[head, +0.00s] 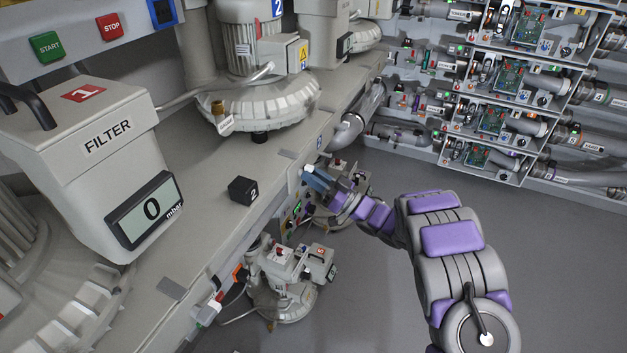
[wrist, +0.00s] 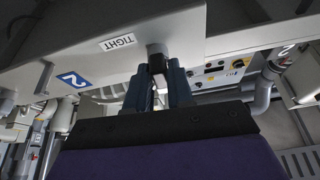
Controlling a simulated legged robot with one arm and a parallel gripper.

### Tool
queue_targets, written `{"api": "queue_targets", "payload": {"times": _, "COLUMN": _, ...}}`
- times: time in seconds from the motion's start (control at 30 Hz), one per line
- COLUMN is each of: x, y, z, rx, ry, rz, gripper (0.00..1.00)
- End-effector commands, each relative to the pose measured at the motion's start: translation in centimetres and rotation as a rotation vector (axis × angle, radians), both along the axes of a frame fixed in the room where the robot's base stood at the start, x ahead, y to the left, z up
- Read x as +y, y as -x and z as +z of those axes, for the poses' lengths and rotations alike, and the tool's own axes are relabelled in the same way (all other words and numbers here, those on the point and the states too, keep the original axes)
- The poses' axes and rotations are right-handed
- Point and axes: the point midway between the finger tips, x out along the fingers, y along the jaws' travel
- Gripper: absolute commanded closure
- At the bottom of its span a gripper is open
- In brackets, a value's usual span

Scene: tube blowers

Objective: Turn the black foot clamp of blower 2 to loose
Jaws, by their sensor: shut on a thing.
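Blower 2 (head: 258,95) stands on the grey bench in the head view, with a blue 2 plate on top. My gripper (head: 312,176) is at the bench's front edge, right of and below the blower. In the wrist view my gripper (wrist: 158,88) has its two dark blue fingers shut on a small black part, which I take for the black foot clamp (wrist: 157,66). The clamp sits below a short grey stub under the bench edge. A TIGHT label (wrist: 117,41) and a blue 2 plate (wrist: 73,79) are beside it. The fingers hide much of the clamp.
The filter box (head: 85,140) is further left. A small pump unit (head: 285,280) stands below the bench. Racks of tubes (head: 510,90) fill the back right. The floor at right is clear.

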Motion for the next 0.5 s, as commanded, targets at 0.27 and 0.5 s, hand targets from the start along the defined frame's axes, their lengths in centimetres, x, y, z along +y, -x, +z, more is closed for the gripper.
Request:
{"api": "queue_targets", "payload": {"times": 0.27, "x": -0.05, "y": 0.01, "z": -0.25, "rx": -0.080, "ry": 0.034, "rz": -0.001, "gripper": 1.00}}
{"api": "queue_targets", "payload": {"times": 0.5, "x": -0.03, "y": 0.00, "z": -0.09, "rx": -0.101, "ry": 0.040, "rz": -0.001, "gripper": 1.00}}
